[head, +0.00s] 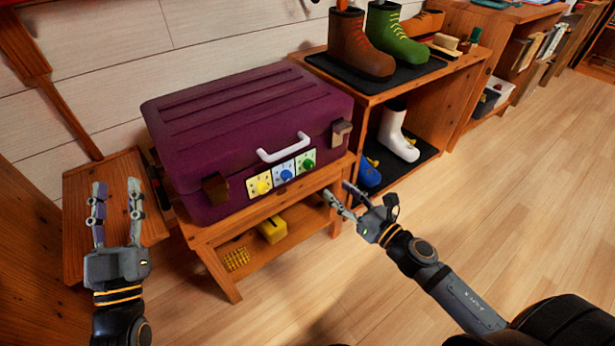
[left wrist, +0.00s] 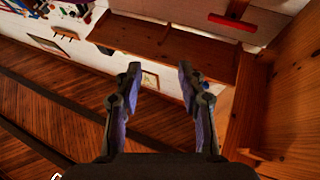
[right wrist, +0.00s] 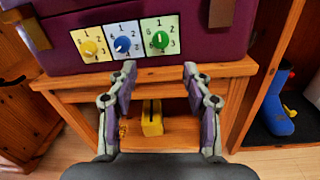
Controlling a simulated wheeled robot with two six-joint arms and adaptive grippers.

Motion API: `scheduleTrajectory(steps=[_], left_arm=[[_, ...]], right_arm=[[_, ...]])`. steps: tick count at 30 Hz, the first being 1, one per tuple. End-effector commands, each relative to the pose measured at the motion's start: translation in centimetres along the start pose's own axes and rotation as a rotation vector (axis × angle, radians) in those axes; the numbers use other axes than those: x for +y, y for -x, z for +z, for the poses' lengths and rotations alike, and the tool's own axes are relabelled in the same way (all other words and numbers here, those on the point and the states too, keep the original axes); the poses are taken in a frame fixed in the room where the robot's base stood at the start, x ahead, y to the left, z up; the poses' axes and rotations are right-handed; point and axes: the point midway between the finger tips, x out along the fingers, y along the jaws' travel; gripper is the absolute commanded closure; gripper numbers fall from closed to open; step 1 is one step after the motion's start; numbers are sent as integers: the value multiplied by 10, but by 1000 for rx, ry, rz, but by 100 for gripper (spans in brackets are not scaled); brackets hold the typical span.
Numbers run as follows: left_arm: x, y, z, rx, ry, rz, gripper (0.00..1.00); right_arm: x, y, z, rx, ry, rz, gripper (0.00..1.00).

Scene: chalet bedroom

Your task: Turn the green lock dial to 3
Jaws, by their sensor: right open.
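The green lock dial (head: 308,165) is on the front of a purple case (head: 250,115), rightmost of three dials on numbered plates. It also shows in the right wrist view (right wrist: 160,40), with 1 at the top and 3 at the lower right; its exact setting is too small to read. Beside it are a blue dial (right wrist: 122,44) and a yellow dial (right wrist: 90,48). My right gripper (head: 338,192) is open and empty, in front of the case, below and right of the green dial, apart from it. My left gripper (head: 117,192) is open and empty at the left, away from the case.
The case has a white handle (head: 284,148) above the dials and stands on a wooden bench (head: 225,232). A yellow object (head: 272,230) lies on the bench's lower shelf. A shoe rack (head: 420,100) with boots stands right of it. The floor at the right is clear.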

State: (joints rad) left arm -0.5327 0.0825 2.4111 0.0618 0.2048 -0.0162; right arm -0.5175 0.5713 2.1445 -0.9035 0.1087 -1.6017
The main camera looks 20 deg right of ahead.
Motion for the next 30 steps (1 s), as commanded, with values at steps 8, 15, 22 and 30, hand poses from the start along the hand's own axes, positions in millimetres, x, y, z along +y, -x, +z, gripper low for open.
scheduleTrajectory(steps=[8, 15, 22, 30], left_arm=[[0, 6, 28, -128, 9, -3, 60], [1, 30, 84, -378, 29, -5, 60], [4, 65, 132, -612, 48, -2, 60], [9, 118, 177, -880, 73, 5, 60]], right_arm=[[-2, -3, 4, -5, -3, -5, 50], [-3, -8, 5, -9, -3, -7, 50], [-3, -14, 5, -10, -4, -8, 50], [-2, -21, 4, -7, -5, -7, 50]])
